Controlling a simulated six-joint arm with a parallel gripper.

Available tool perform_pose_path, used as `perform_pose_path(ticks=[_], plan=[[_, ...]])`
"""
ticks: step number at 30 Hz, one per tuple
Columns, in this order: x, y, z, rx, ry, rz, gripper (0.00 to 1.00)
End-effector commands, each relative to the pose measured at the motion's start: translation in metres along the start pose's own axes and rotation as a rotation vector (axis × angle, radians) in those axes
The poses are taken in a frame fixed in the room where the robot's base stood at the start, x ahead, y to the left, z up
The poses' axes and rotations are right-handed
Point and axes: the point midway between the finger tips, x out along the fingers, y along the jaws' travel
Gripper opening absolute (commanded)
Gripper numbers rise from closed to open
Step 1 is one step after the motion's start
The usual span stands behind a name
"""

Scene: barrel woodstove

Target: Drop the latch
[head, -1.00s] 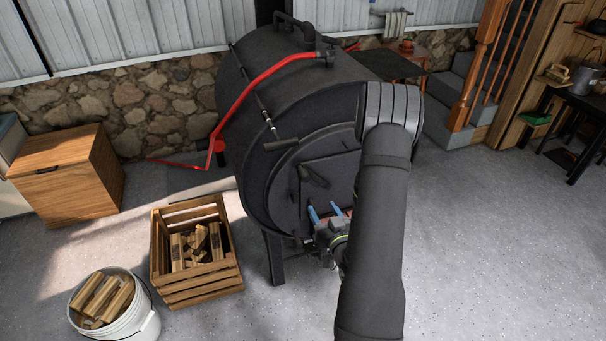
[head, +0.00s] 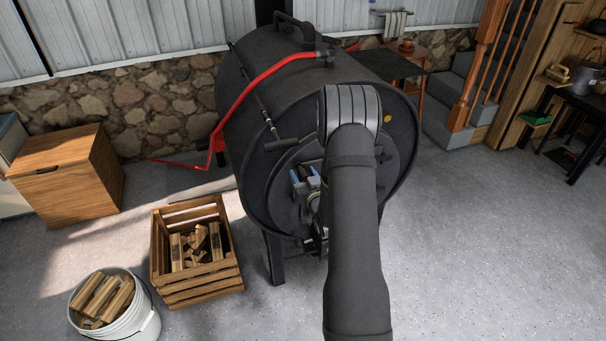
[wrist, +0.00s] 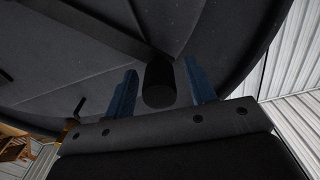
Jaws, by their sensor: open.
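The black barrel stove (head: 232,92) stands in the middle with its round front toward me. My gripper (head: 306,172) is at the stove's front, left of centre, its blue fingers open. In the wrist view my gripper (wrist: 160,68) has one finger on each side of a dark round grip (wrist: 160,88), which looks like the latch handle. A gap shows on both sides of the grip. A dark bar (wrist: 100,30) runs from it across the stove front. In the head view my gripper and arm hide the latch and much of the door.
A red bent rail (head: 245,95) and a black rod with a crossbar end (head: 268,146) lie along the stove's left side. A wood crate (head: 200,284) and a white bucket (head: 140,325) of split wood stand at lower left.

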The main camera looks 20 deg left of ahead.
Motion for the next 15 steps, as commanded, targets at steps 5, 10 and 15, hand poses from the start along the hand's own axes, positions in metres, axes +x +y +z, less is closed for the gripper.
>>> perform_pose_path(ticks=[5,10,15], plan=[[0.0075,0.0002,0.0001,0.001,-0.001,0.001,0.51],[0.0077,0.0003,0.0001,0.001,-0.001,0.001,0.51],[0.0075,0.0003,0.0001,0.0,-0.001,0.001,0.27]])
